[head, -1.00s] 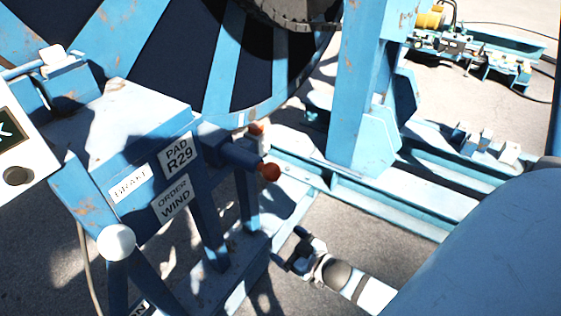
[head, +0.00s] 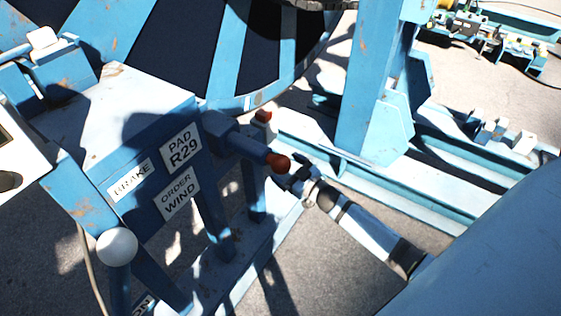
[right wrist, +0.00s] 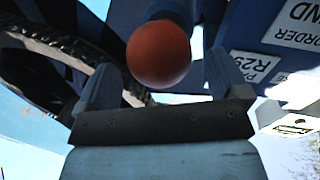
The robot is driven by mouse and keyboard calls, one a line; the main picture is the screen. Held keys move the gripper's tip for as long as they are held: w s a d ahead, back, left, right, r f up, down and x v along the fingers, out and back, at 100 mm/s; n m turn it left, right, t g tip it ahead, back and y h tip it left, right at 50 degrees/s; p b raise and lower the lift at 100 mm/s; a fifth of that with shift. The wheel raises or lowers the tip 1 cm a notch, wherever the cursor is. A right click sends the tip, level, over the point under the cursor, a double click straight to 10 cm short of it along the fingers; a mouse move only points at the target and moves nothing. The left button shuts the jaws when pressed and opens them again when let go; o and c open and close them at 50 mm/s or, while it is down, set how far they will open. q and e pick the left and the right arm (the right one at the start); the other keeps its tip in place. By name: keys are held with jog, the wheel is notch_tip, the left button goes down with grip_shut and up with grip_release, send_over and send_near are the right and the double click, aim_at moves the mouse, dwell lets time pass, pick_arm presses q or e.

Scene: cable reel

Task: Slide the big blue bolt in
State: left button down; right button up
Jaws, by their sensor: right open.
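The big blue bolt (head: 247,147) sticks out to the right from its housing beside the PAD R29 plate. It ends in a round red-orange knob (head: 279,163). My right gripper (head: 292,177) is open, close to the knob at its lower right. In the right wrist view the knob (right wrist: 159,54) shows between the two spread fingers (right wrist: 157,88), near their tips. I cannot tell whether a finger touches it. The far end of the bolt is hidden in the housing. My left gripper is not in view.
The blue stand carries BRAKE (head: 129,179) and ORDER WIND (head: 177,194) plates and a white ball-ended lever (head: 117,247). The big reel (head: 230,60) stands behind. A blue upright (head: 372,90) and base rails (head: 400,190) lie to the right. Bare ground shows below the arm.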

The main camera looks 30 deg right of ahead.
aim_at(252, 149)
jog(key=shift+w+a, duration=0.2)
jog(key=shift+w, duration=0.6)
jog(key=shift+w+a, duration=0.15)
jog(key=shift+w, duration=0.6)
jog(key=c, duration=1.2)
jog(key=w+a, duration=0.1)
jog(key=w, duration=0.2)
jog(key=w+a+b, duration=0.1)
jog(key=w, duration=0.2)
jog(key=w+a+b, duration=0.1)
jog(key=w+a, duration=0.1)
jog(key=w, duration=0.2)
jog(key=shift+c, duration=0.2)
jog(key=shift+r, duration=0.15)
jog(key=o, duration=1.2)
jog(key=shift+a, duration=0.1)
jog(key=shift+o, duration=0.2)
